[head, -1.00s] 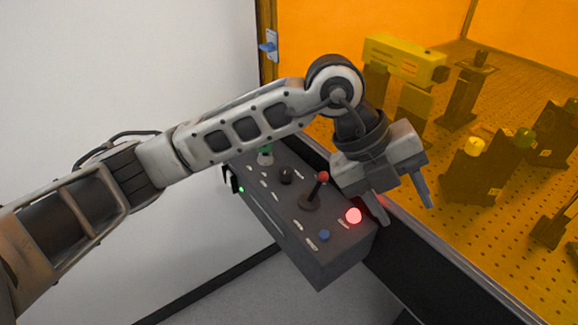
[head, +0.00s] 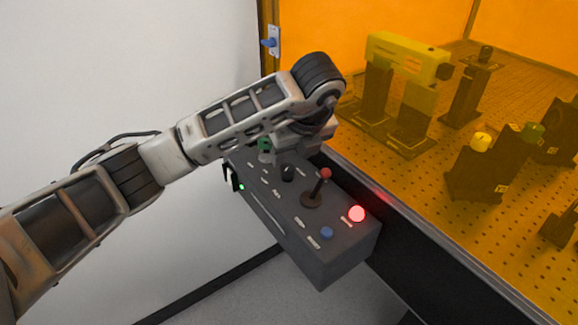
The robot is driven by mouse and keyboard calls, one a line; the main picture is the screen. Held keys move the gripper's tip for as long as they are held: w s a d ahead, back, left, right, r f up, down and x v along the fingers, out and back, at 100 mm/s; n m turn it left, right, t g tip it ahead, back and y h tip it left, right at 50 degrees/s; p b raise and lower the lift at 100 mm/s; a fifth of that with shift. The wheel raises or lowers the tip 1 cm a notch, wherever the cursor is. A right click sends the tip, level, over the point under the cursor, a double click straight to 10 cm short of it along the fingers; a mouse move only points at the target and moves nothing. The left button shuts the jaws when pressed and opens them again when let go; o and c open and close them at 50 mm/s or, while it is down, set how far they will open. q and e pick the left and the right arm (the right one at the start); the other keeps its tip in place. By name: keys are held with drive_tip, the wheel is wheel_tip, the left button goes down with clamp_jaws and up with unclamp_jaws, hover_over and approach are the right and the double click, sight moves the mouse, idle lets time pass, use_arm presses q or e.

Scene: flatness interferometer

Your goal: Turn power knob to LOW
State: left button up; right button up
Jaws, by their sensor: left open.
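The grey control box (head: 325,255) stands in the middle of the head view, with small white labels too small to read. A black round knob (head: 288,173) is on its top, toward the far end; I cannot read which setting it points to. My left gripper (head: 297,148) is open, just above and behind this knob over the far part of the box. Its fingers are mostly hidden under the wrist, and I see no contact with the knob. My right gripper is not in view.
A red-topped lever (head: 317,187), a lit red button (head: 356,214) and a blue button (head: 327,233) are on the near part of the box. A green control (head: 264,144) sits at the far end. An orange-tinted enclosure with optics stands right.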

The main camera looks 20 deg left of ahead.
sight(288, 167)
use_arm(q)
drive_tip(key=shift+x, duration=2.35)
drive_tip(key=c, duration=1)
